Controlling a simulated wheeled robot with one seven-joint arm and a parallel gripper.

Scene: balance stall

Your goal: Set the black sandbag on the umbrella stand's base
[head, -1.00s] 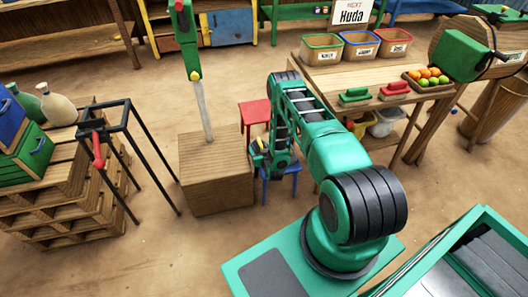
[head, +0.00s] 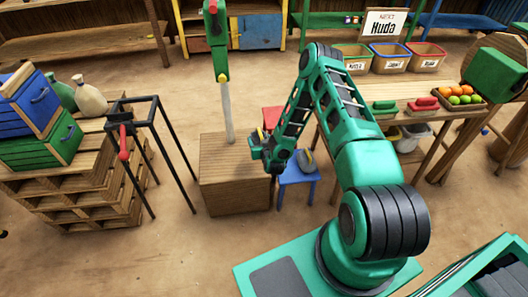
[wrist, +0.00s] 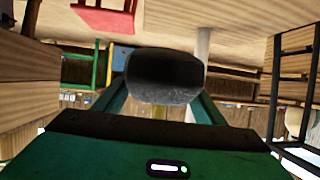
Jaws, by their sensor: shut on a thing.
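My gripper (head: 262,143) is at the right side of the umbrella stand's wooden box base (head: 232,200) in the head view, close to its upper edge. In the wrist view the black sandbag (wrist: 165,75) is a dark, rounded lump held between my green fingers. In the head view I cannot make the sandbag out; my gripper hides it. A pale pole (head: 227,110) stands upright from the box, with a closed green umbrella (head: 215,45) above. The box's top looks bare where I see it. The pole also shows in the wrist view (wrist: 203,43), beyond the bag.
A blue stool (head: 298,188) with a grey-and-yellow thing on it, and a red stool (head: 272,116), stand right of the box. A wooden counter (head: 430,95) is at the right. Floor in front is clear.

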